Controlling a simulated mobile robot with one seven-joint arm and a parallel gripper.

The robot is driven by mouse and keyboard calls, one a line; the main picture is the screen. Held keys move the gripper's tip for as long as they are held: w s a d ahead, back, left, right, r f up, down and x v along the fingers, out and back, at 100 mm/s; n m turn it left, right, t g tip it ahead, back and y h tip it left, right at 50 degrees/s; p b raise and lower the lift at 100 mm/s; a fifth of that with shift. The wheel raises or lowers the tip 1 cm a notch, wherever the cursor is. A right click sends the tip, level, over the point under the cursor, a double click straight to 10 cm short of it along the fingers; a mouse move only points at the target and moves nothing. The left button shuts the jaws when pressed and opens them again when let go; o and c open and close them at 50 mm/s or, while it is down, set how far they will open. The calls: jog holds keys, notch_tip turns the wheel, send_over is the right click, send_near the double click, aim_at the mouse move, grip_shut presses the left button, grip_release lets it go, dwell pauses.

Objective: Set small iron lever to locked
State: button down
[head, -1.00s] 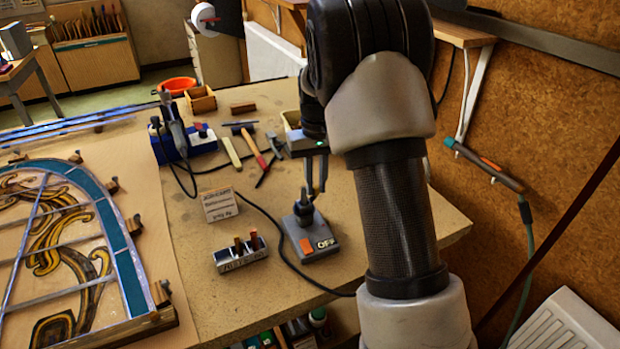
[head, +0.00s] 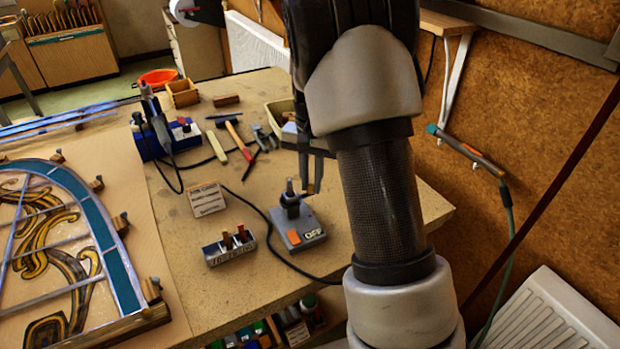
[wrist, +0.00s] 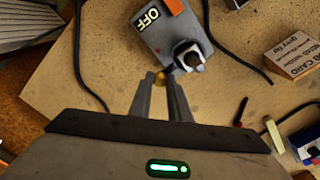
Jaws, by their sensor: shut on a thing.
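A grey box (head: 303,241) with an orange patch and an "OFF" label stands near the bench's right edge. A dark upright lever (head: 290,198) rises from it. In the wrist view the lever (wrist: 188,55) shows from above, with a pale and black top. My gripper (head: 311,189) is low beside the lever, to its right in the head view. In the wrist view my gripper (wrist: 161,77) has its fingertips close together on a small yellowish piece (wrist: 160,79) at the box's edge, next to the lever base. I cannot tell whether that piece belongs to the lever.
A small rack (head: 228,251) with upright pegs and a lettered card block (head: 208,199) stand left of the box. A black cable runs around the box. The leaded panel (head: 75,240) fills the left.

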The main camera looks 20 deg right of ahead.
aim_at(312, 185)
dwell(0.4)
jog(key=c, duration=1.6)
grip_release()
jog(key=shift+c, duration=0.2)
jog(key=shift+r, duration=0.15)
notch_tip(312, 185, up, 17)
jog(key=p, duration=0.1)
jog(key=shift+r, duration=0.1)
